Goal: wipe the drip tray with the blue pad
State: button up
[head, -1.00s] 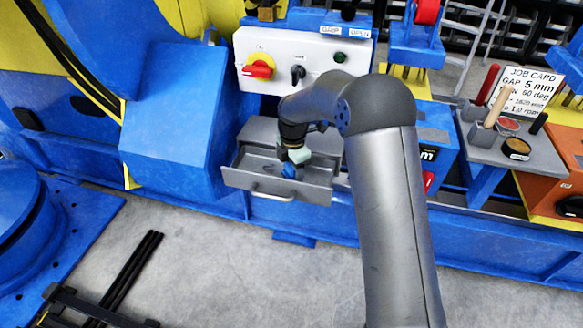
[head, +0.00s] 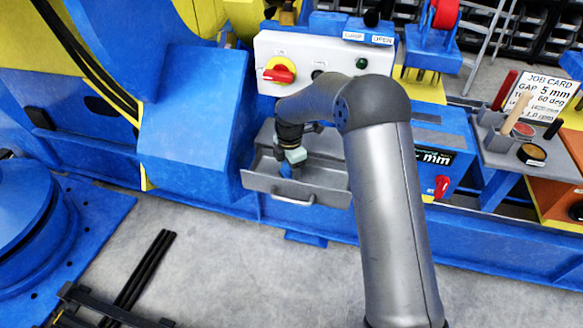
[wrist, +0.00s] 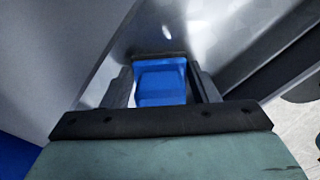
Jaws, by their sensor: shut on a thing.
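The drip tray (head: 325,193) is a grey metal drawer with a front handle, standing pulled out below the white control panel. My gripper (head: 287,168) reaches down into the tray, near its left front part. It is shut on the blue pad (wrist: 161,82), which shows between the two fingers in the wrist view. The pad's dark lower edge is close to the tray's shiny metal floor (wrist: 205,35); whether it touches is hard to tell. My arm hides part of the tray's back in the head view.
The white panel (head: 300,50) with a red knob (head: 279,74) stands just behind the tray. A large blue positioner body (head: 190,120) is close on the left. A blue box with a red lever (head: 441,186) is on the right.

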jog(key=r+p, duration=0.2)
jog(key=r, duration=0.1)
jog(key=shift+a+r, duration=0.2)
jog(key=shift+r+p, duration=1.9)
jog(key=shift+r, duration=0.55)
